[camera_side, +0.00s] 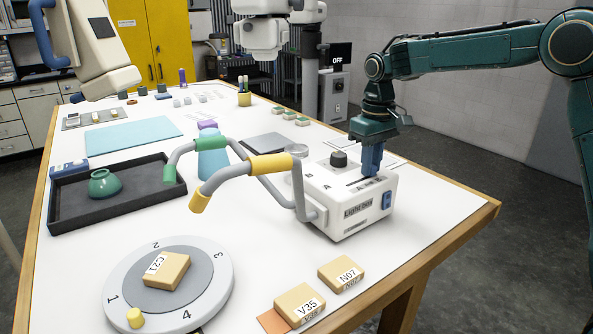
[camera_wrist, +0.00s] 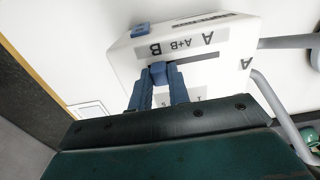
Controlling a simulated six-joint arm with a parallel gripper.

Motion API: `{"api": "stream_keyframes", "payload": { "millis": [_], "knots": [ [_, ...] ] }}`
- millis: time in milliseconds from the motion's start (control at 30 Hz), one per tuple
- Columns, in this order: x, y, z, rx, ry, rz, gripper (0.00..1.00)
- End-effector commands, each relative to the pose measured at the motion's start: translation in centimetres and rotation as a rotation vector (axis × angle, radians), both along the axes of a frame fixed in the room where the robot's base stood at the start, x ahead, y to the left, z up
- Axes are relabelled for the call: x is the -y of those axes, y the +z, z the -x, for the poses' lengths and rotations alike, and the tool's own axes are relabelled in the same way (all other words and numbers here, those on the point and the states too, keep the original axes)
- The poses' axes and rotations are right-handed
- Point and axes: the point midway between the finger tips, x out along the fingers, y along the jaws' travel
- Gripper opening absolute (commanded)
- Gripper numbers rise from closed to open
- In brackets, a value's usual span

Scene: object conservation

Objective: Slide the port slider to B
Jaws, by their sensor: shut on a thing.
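The white light box (camera_side: 325,204) stands on the table, with two bent lamp arms coming off its left side. In the wrist view its top (camera_wrist: 125,65) carries a dark slot (camera_wrist: 198,59) beside the labels A, A+B and B. The blue port slider (camera_wrist: 158,70) is at the B end of the slot, beside the B label (camera_wrist: 155,50). My gripper (camera_wrist: 159,84) is shut on the slider, with one blue finger on each side. In the side view my gripper (camera_side: 371,164) points down onto the box top and hides the slider.
A black knob (camera_side: 339,159) and a blue switch (camera_side: 387,200) are on the box. The lamp arms' yellow (camera_side: 270,163) and green (camera_side: 211,144) sleeves reach left. A numbered turntable (camera_side: 210,292) and tagged blocks (camera_side: 300,303) lie in front. A dark tray (camera_side: 70,214) is at left.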

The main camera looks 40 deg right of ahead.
Motion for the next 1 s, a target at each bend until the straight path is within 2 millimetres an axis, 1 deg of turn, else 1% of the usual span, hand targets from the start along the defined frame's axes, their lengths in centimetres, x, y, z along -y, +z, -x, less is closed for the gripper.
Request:
{"api": "stream_keyframes", "payload": {
  "millis": [33,67,100,167,467,667,867,1000],
  "knots": [
    [0.6,0.1,0.0,0.003,-0.014,0.003,0.0],
    [0.6,0.1,0.0,0.003,-0.015,0.003,0.22],
    [0.6,0.1,0.0,0.003,-0.016,0.003,0.3],
    [0.6,0.1,0.0,0.003,-0.015,0.003,0.4],
    [0.4,0.1,0.0,0.002,-0.01,0.002,0.4],
    [0.3,0.8,0.0,0.003,-0.009,0.002,0.4],
    [0.3,2.8,0.0,0.004,-0.009,0.002,0.4],
    [0.3,4.9,-0.1,0.005,-0.01,0.002,0.4]
  ]
}}
